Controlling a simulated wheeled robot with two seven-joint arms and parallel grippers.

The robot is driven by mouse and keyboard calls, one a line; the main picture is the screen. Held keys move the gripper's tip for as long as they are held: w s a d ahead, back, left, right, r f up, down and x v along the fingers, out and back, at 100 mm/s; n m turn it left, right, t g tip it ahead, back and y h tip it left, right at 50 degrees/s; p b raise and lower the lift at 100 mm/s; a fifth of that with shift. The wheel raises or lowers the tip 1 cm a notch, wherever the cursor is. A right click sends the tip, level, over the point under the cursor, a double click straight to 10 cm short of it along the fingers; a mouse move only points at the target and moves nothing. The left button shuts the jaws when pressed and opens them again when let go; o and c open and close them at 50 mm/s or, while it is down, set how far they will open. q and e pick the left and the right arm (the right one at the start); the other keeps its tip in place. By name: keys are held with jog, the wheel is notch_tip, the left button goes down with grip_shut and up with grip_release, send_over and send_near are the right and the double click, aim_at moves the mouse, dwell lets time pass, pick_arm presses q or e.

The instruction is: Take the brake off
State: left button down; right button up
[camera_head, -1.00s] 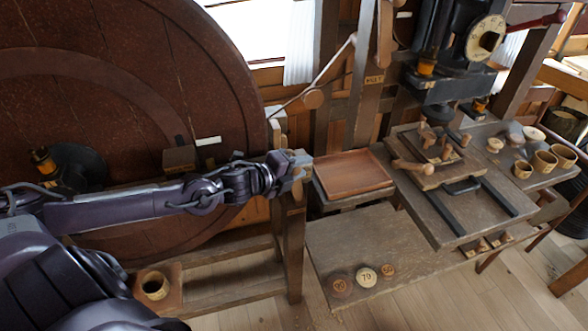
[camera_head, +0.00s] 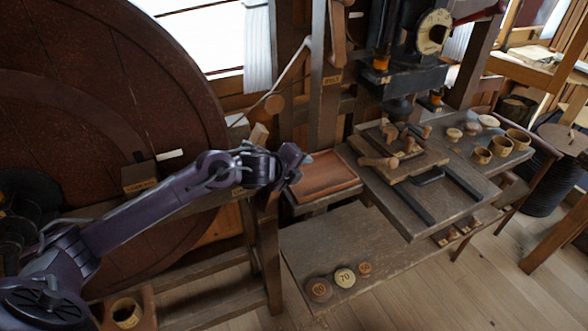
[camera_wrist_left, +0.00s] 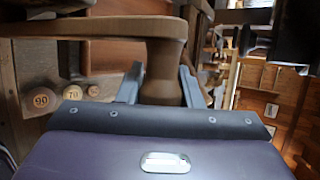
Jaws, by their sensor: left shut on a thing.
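My left gripper (camera_head: 292,165) is at the right end of the big wheel's wooden frame, just above the shallow tray. In the left wrist view its two fingers (camera_wrist_left: 160,88) are shut on a turned wooden handle (camera_wrist_left: 161,72), which joins a wooden bar (camera_wrist_left: 125,27). I cannot tell for sure that this is the brake's handle. The handle's gripped part is hidden in the head view. The large dark red-brown wheel (camera_head: 90,90) fills the left. A small labelled wooden block (camera_head: 139,177) sits against its face. My right gripper is not in view.
A shallow wooden tray (camera_head: 325,172) is close to the gripper. A press (camera_head: 415,75) stands over a bench with wooden spools and cups. Numbered round discs (camera_head: 345,277) lie on the low shelf (camera_head: 350,250). Open floor lies in front.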

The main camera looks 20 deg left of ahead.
pick_arm(q)
jog(key=shift+s+d+f, duration=0.1)
jog(key=shift+d+f, duration=0.05)
jog(key=shift+f, duration=0.15)
jog(key=c, duration=1.2)
grip_release()
jog(key=shift+c, duration=0.2)
jog(key=shift+o, duration=1)
jog(key=shift+r, duration=0.1)
jog(key=b+v, duration=0.1)
jog(key=v, duration=0.6)
jog(key=shift+r, duration=0.15)
jog(key=shift+s, duration=0.15)
